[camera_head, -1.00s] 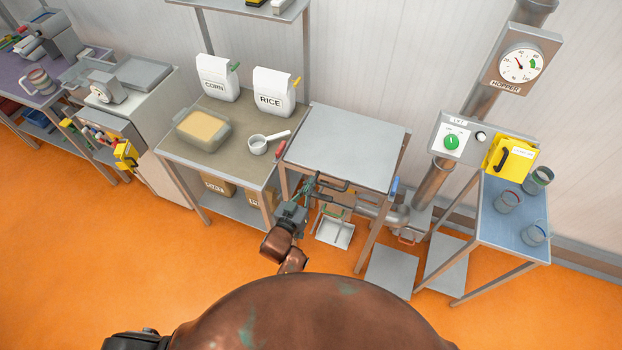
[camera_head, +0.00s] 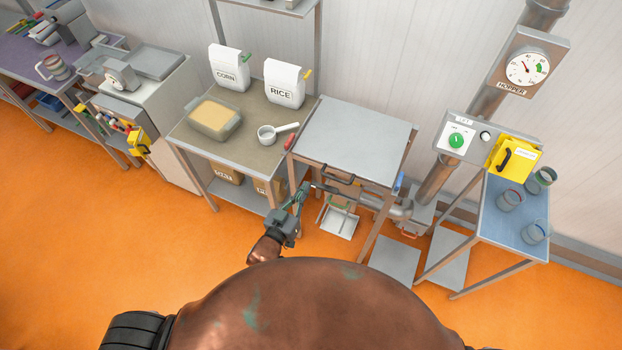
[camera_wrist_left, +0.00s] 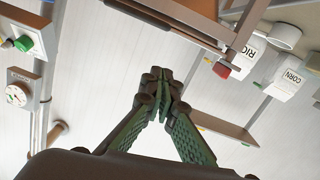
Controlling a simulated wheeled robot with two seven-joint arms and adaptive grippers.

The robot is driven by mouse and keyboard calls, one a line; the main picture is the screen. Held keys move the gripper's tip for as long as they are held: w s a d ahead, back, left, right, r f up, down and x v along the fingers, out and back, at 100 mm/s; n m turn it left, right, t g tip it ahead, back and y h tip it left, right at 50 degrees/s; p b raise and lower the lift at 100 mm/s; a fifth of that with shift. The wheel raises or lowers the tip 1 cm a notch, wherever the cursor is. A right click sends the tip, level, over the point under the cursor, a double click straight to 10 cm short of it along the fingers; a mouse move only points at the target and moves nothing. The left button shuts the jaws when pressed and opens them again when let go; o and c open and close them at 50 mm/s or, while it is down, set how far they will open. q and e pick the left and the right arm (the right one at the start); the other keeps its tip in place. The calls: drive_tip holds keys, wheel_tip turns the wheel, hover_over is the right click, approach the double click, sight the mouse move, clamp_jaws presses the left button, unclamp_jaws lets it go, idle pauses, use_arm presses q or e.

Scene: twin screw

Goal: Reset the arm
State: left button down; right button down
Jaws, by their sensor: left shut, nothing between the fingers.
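My left gripper (camera_head: 303,189) is in front of the grey steel table (camera_head: 353,138), low near its front left leg. Its green fingers are closed together with nothing between them. In the left wrist view the closed fingertips (camera_wrist_left: 160,77) point up the picture, with the table's edge beyond. My left forearm is mostly hidden by my rounded brown body. My right gripper is in neither view.
A bench (camera_head: 236,150) to the left carries corn (camera_head: 229,70) and rice (camera_head: 284,86) bags, a tub (camera_head: 214,117) and a scoop (camera_head: 267,135). A blue-topped stand (camera_head: 500,233) with cups is at the right. Orange floor (camera_head: 110,240) is open at the left.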

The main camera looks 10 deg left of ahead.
use_arm(q)
drive_tip(key=s+a+f+g+y+b, duration=0.1)
drive_tip(key=s+a+f+g, duration=0.3)
drive_tip(key=f, duration=1.1)
drive_tip(key=s+a+f+g+y+b, duration=0.15)
drive_tip(key=s+a+f, duration=0.35)
drive_tip(key=f, duration=1)
drive_tip(key=s+a+f+g+y+b, duration=0.15)
drive_tip(key=s+a+f, duration=0.35)
drive_tip(key=f, duration=0.9)
drive_tip(key=s+a+f+g+b, duration=0.1)
drive_tip(key=s+a+f+g, duration=0.1)
drive_tip(key=s+a+f, duration=0.2)
drive_tip(key=s+a+f+g+y, duration=0.1)
drive_tip(key=s+a+f+g, duration=0.2)
drive_tip(key=s+f, duration=0.7)
drive_tip(key=s+a+f+n+g+y+b, duration=0.1)
drive_tip(key=s+a+f+g, duration=0.2)
drive_tip(key=s, duration=1.7)
wheel_tip(320, 180, down, 4)
drive_tip(key=shift+a+f+b, duration=0.15)
drive_tip(key=shift+a+b, duration=0.2)
drive_tip(key=shift+a, duration=0.75)
drive_tip(key=shift+s, duration=0.1)
